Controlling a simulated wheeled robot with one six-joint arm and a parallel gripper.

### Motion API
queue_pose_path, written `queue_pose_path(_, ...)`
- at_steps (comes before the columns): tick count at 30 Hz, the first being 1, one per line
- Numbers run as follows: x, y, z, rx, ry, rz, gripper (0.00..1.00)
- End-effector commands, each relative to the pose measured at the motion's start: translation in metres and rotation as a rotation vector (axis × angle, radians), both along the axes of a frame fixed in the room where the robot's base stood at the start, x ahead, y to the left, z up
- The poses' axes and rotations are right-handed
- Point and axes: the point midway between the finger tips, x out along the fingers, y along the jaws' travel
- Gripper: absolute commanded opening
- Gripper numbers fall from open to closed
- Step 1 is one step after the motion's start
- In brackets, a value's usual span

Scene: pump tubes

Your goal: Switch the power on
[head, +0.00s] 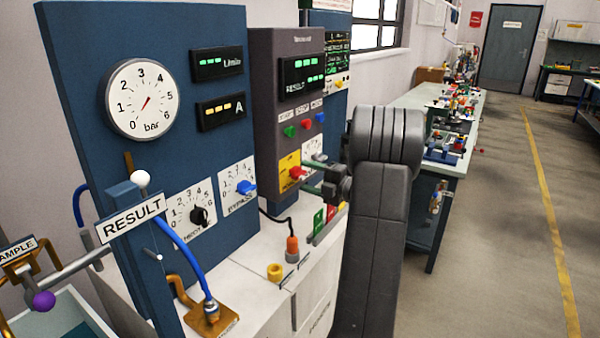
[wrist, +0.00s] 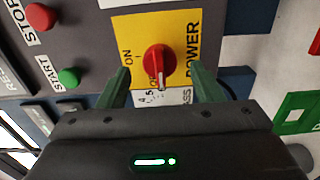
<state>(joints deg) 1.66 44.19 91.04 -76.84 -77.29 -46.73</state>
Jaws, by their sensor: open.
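The red power knob (wrist: 160,58) sits on a yellow plate (wrist: 185,28) marked POWER. In the wrist view, ON is printed to its left, and a partly hidden label starting with O is just below it. The knob's pale mark points down in that view, toward this second label, away from ON. My gripper (wrist: 159,70) is open, with one green finger on each side of the knob and gaps visible between. In the head view the knob (head: 297,172) shows at the tip of my gripper (head: 308,178). I cannot tell whether a finger touches the panel.
A red stop button (wrist: 41,16) and green start button (wrist: 69,77) are on the same panel. A black HEOT dial (head: 199,216) and blue bypass dial (head: 245,187) are to the left. A cable plug (head: 292,248) stands on the white bench below.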

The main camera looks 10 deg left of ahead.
Motion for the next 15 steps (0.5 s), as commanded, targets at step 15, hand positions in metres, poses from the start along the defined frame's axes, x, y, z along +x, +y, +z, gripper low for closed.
queue_pose_path(15, 0.013, 0.034, 0.000, 0.000, 0.000, -0.001, 0.60)
